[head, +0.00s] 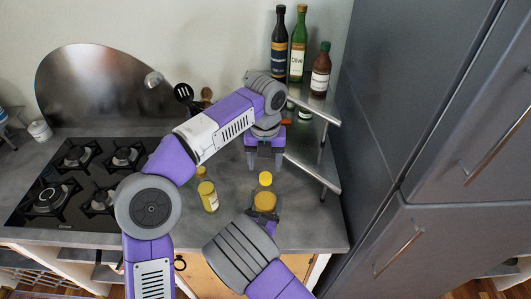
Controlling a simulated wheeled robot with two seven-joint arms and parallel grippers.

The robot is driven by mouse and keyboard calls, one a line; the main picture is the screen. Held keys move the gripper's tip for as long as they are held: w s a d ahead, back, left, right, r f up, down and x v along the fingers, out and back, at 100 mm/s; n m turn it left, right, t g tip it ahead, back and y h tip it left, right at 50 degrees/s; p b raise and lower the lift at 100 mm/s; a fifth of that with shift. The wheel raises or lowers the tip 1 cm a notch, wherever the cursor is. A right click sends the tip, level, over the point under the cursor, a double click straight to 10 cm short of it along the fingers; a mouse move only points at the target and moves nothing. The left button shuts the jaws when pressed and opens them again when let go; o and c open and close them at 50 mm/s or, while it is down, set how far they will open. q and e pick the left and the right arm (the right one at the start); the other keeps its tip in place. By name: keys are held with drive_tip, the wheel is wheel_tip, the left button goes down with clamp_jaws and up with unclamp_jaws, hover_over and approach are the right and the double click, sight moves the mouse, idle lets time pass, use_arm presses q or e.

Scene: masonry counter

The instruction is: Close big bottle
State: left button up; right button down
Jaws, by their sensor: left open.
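A bottle with amber contents and a yellow top (265,199) is upright at the counter's front, right of the middle. A second bottle with yellow contents and a yellow cap (208,196) stands to its left. I cannot tell for sure which is the big bottle. My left gripper (265,164) points down with its fingers apart and empty, just beyond and above the right bottle's top in the picture. My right gripper (264,221) is at the right bottle's lower part; its fingers are mostly hidden, so its grip is unclear.
A gas hob (88,180) is on the left. A metal shelf (315,176) at the right holds a dark bottle (279,44), a green olive bottle (298,48) and a brown sauce bottle (320,74). Tall grey cabinets (415,120) close off the right side.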

use_arm(q)
drive_tip(key=n, duration=0.4)
drive_tip(key=shift+r, duration=0.15)
drive_tip(key=n, duration=0.5)
drive_tip(key=shift+r+n, duration=0.2)
drive_tip(key=shift+n, duration=0.1)
drive_tip(key=n, duration=0.3)
drive_tip(key=shift+r+n, duration=0.15)
drive_tip(key=shift+n, duration=0.25)
drive_tip(key=n, duration=0.5)
drive_tip(key=shift+r+n, duration=0.2)
drive_tip(key=shift+n, duration=0.1)
drive_tip(key=n, duration=0.3)
drive_tip(key=shift+d+r+n, duration=0.1)
drive_tip(key=shift+r+n, duration=0.05)
drive_tip(key=shift+n, duration=0.25)
drive_tip(key=n, duration=0.5)
drive_tip(key=shift+w+r+n, duration=0.1)
drive_tip(key=shift+r+n, duration=0.15)
drive_tip(key=shift+n, duration=0.05)
drive_tip(key=n, duration=0.3)
drive_tip(key=shift+r, duration=0.15)
drive_tip(key=n, duration=0.5)
drive_tip(key=shift+r, duration=0.2)
